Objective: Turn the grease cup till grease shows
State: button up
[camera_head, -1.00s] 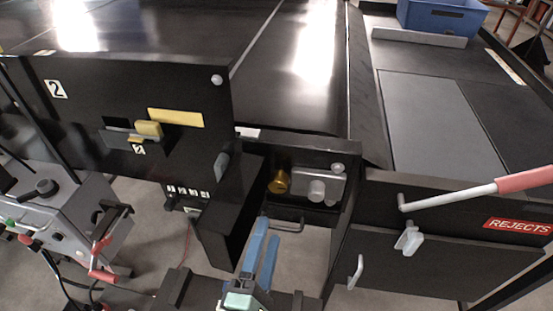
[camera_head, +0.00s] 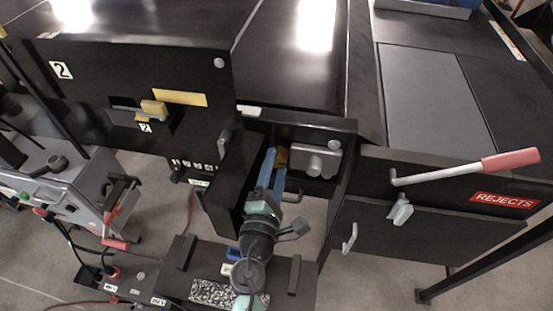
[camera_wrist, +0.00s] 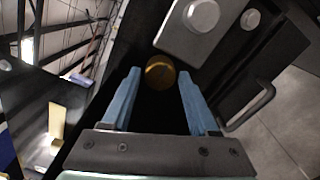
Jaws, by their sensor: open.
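The brass grease cup (camera_wrist: 160,72) sits inside the open compartment beside a grey metal block (camera_wrist: 198,25). In the wrist view it shows just past my fingertips, between them. My gripper (camera_wrist: 158,88) is open, with one blue finger on each side of the cup's line; I cannot tell whether either finger touches it. In the head view my gripper (camera_head: 274,163) reaches into the compartment, and its fingers partly hide the grease cup (camera_head: 282,156). The grey block (camera_head: 316,160) is to the cup's right. No grease can be made out.
The open compartment door (camera_head: 232,185) stands close on my gripper's left. A handle (camera_wrist: 250,107) sticks out at the right. A red-gripped lever (camera_head: 470,170) is further right, by the rejects panel (camera_head: 440,225). Bare floor shows below.

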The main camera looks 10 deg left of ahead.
jog(key=shift+w, duration=0.65)
grip_shut()
jog(key=shift+f+m, duration=0.1)
jog(key=shift+m, duration=0.2)
jog(key=m+b, duration=0.2)
jog(key=m, duration=0.1)
jog(key=shift+f+b, duration=0.1)
jog(key=shift+b, duration=0.25)
jog(key=m+b, duration=0.2)
jog(key=m, duration=0.3)
jog(key=shift+b, duration=0.35)
